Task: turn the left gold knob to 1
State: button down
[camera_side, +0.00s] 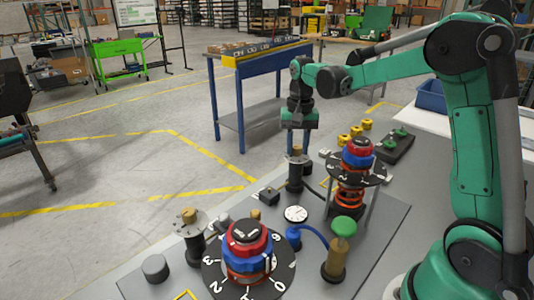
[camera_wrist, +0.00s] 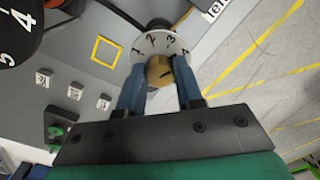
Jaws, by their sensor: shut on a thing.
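A gold knob (camera_wrist: 158,72) with a dark line on its face sits over a pale round dial (camera_wrist: 150,43) numbered 1, 2, 3 and on. My gripper (camera_wrist: 159,66) has a blue finger on each side of it and is shut on it. In the side view my gripper (camera_side: 297,138) points down onto this gold knob (camera_side: 297,153), the farther of two, on a dark post. The other gold knob (camera_side: 189,215) stands at the lower left, untouched. The fingers and wrist cover part of the dial, and I cannot tell which number the line points at.
A red and blue stack on a black numbered dial (camera_side: 215,280) stands in front. A similar raised stack (camera_side: 358,152) stands right of my gripper. A green-topped post (camera_side: 343,228) and a white gauge (camera_side: 296,214) are nearby. The grey plate (camera_side: 375,245) has bare room at its right.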

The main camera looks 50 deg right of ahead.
jog(key=n, duration=0.5)
jog(key=shift+n, duration=1.5)
jog(key=n, duration=0.3)
jog(key=shift+n, duration=0.4)
jog(key=n, duration=1)
jog(key=shift+n, duration=0.4)
jog(key=c, duration=0.7)
grip_release()
